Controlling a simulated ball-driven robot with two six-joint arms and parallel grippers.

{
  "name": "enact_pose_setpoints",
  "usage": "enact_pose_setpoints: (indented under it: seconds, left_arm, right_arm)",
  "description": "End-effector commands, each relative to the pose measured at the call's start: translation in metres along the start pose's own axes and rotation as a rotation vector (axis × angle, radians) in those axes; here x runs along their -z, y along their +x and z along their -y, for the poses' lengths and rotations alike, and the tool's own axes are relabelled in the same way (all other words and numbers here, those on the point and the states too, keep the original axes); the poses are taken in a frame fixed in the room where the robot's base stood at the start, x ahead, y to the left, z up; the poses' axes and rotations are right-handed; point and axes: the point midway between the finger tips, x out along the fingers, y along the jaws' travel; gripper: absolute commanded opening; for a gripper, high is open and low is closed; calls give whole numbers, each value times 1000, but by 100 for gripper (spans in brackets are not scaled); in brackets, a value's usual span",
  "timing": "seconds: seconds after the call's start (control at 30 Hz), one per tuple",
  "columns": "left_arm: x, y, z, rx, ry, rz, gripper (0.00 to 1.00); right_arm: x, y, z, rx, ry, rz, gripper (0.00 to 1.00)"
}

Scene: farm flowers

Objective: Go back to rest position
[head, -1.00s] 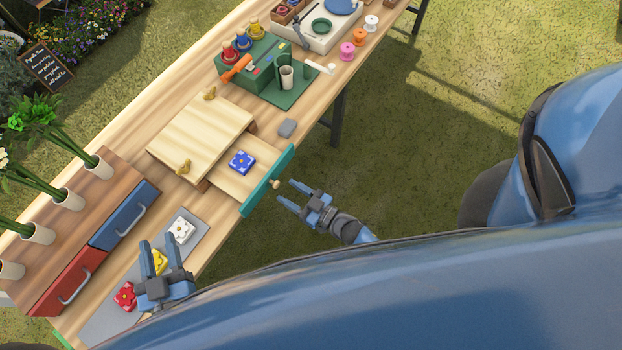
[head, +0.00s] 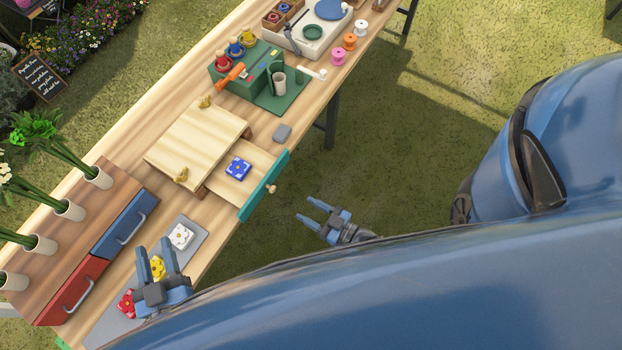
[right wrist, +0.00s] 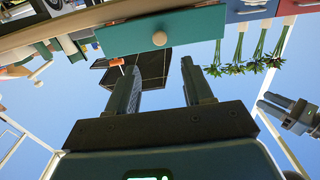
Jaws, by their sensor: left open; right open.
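My left gripper (head: 158,268) is open and empty over the grey mat (head: 204,224) at the table's near left edge, partly covering the yellow flower block (head: 158,267). My right gripper (head: 314,212) is open and empty off the table's edge, to the right of the teal-fronted drawer (head: 264,184). In the right wrist view the right gripper's open fingers (right wrist: 165,88) have nothing between them, and the teal drawer front (right wrist: 190,30) with its round knob shows beyond. A blue flower block (head: 238,168) lies in the pulled-out drawer.
A white flower block (head: 180,236) and a red one (head: 127,304) lie on the mat. A wooden cabinet with a blue drawer (head: 124,224) and a red drawer (head: 77,292) holds white vases. A green stand (head: 246,72) is farther back. Grass right of the table is clear.

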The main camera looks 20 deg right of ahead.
Motion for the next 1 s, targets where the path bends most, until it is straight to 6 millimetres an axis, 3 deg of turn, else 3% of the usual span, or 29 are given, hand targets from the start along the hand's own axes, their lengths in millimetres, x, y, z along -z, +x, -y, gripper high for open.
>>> enact_pose_setpoints:
  seconds: [0.7,0.87,1.0]
  left_arm:
    - [-5,0,0,0,0,0,43]
    - [-18,0,0,0,0,0,43]
    - [-35,1,0,0,0,0,43]
  right_arm:
    - [4,-2,-3,-36,-22,-10,51]
    - [23,-9,-15,-159,-87,-39,51]
    - [55,-26,-30,-324,-139,-63,51]
